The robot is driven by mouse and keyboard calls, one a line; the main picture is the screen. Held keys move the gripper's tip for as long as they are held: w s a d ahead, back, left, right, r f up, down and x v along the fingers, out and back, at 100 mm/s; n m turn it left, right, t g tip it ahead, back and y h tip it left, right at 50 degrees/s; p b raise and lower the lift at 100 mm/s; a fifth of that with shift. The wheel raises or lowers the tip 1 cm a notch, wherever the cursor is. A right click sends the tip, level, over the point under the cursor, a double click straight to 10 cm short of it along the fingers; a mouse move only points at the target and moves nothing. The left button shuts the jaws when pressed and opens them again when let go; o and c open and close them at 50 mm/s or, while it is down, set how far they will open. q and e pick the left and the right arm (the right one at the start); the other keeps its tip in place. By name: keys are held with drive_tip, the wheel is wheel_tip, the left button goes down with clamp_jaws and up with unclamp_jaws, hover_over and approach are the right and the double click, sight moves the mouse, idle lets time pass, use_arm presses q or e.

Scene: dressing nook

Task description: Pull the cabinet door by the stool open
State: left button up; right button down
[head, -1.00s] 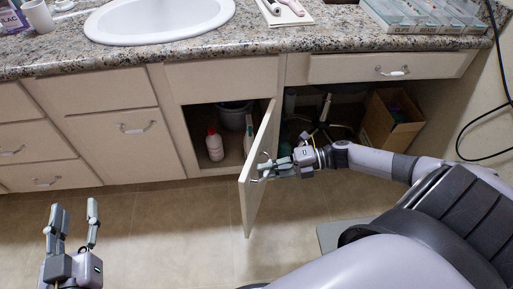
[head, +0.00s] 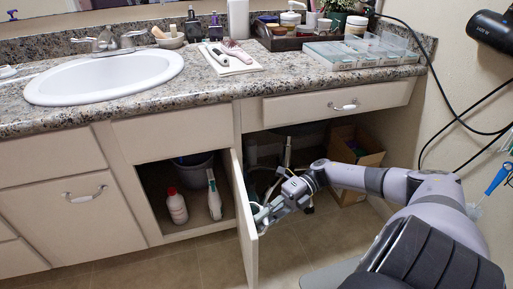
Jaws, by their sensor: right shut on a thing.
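The cream cabinet door (head: 244,225) stands swung out from the cabinet below the counter, at the right side of its opening, seen nearly edge-on. The cabinet inside (head: 152,182) is exposed. My right gripper (head: 263,214) is shut on the door handle (head: 256,208), on the door's right-hand face; the fingers partly hide the handle. A metal post (head: 287,155) stands in the dark space under the drawer, behind my right arm; I cannot tell whether it belongs to the stool. My left gripper is out of view.
A white-and-red bottle (head: 176,206), a spray bottle (head: 213,195) and a grey bucket (head: 192,168) stand in the cabinet. A cardboard box (head: 357,152) is behind my right arm. A black cord (head: 447,122) hangs at the right. Floor shows left of the door.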

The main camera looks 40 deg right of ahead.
drive_tip(key=shift+s+d+n+g+b, duration=0.2)
drive_tip(key=shift+d+n+g+b, duration=0.1)
drive_tip(key=shift+d+g+b, duration=0.25)
drive_tip(key=shift+d, duration=0.1)
drive_tip(key=c, duration=1.9)
unclamp_jaws()
drive_tip(key=v, duration=1.2)
